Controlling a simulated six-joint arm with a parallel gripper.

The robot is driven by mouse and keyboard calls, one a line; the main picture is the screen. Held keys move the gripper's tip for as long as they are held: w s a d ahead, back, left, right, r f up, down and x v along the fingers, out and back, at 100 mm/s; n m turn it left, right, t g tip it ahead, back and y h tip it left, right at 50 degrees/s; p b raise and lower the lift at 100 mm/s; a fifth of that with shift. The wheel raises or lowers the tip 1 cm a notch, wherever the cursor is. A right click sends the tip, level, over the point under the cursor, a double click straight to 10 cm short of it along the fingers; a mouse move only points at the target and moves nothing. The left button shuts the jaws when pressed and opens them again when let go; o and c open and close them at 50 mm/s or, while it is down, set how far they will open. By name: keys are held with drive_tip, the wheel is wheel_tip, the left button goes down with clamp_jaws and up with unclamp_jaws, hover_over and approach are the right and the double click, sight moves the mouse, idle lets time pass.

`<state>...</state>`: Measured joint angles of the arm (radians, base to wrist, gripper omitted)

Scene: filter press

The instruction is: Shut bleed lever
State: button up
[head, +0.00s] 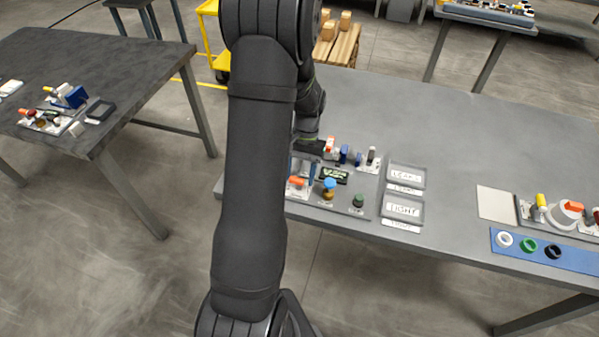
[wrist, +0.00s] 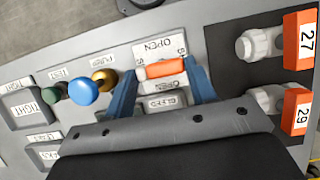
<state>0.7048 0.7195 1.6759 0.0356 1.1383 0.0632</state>
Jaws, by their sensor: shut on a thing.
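The bleed lever (wrist: 160,69) is a short orange bar on a white plate in the wrist view. It lies crosswise between the two blue fingers of my gripper (wrist: 160,78), which are shut on its ends. A label reading OPEN shows on each side of the lever, and a BLEED label (wrist: 167,103) sits nearer my gripper's body. I cannot tell from the picture whether the lever stands open or shut.
A blue knob (wrist: 83,88), a brass knob (wrist: 104,79) and a green knob (wrist: 51,92) stand left of the lever. Orange tags 27 (wrist: 299,40) and 29 (wrist: 296,111) sit right. LEAK (head: 405,176) and TIGHT (head: 402,209) trays lie on the table. The table's far side is clear.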

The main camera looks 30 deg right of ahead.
idle(0.4)
drive_tip(key=o, duration=1)
drive_tip(key=v, duration=1.7)
drive_tip(key=shift+d+r, duration=0.1)
drive_tip(key=shift+r, duration=0.1)
drive_tip(key=shift+f, duration=0.1)
drive_tip(key=x, duration=1.7)
drive_tip(key=shift+f, duration=0.1)
